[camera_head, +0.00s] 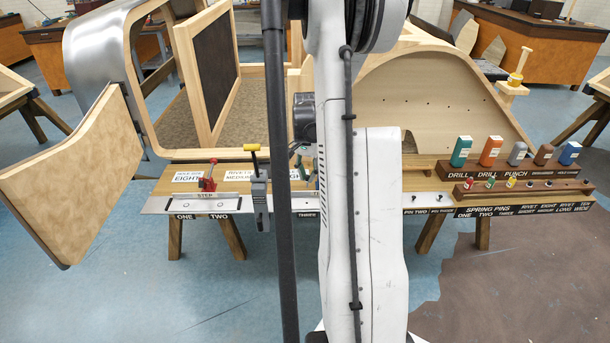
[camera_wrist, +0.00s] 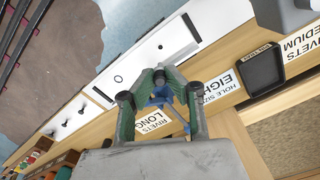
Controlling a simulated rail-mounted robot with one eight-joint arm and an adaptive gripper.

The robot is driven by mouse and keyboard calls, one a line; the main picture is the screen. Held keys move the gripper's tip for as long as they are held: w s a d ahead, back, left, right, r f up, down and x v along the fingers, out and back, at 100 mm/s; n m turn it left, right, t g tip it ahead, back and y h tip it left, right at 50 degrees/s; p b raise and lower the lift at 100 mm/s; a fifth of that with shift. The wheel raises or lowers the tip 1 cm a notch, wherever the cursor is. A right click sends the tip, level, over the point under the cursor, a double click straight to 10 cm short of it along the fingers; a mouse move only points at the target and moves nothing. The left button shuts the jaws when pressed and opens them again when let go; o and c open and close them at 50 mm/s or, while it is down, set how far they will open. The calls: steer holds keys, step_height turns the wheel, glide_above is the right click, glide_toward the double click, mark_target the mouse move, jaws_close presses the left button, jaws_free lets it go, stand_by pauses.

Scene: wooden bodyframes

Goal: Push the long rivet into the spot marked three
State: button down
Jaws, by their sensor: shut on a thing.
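In the wrist view, my gripper (camera_wrist: 160,90) has its green fingers drawn in around a small blue piece (camera_wrist: 166,97). The fingers hide much of it, and I cannot make out a rivet's shape. The gripper is over the bench beside the white "RIVETS LONG" label (camera_wrist: 152,123), close to a pale strip with dark holes (camera_wrist: 118,79). In the head view my arm covers most of the gripper.
A black tray (camera_wrist: 264,68) lies near the medium rivets label. A curved wooden panel (camera_head: 65,180) stands at left.

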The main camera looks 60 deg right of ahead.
steer(key=shift+a+n, duration=0.1)
steer(key=shift+n, duration=0.5)
steer(key=shift+f+b, duration=2.45)
steer(key=shift+f, duration=0.45)
steer(key=shift+b, duration=0.5)
steer(key=shift+f+b, duration=1.6)
steer(key=shift+f, duration=0.45)
steer(key=c, duration=1.7)
jaws_free()
steer(key=shift+o, duration=0.2)
steer(key=shift+r, duration=0.15)
step_height(320, 180, up, 12)
steer(key=shift+f, duration=0.1)
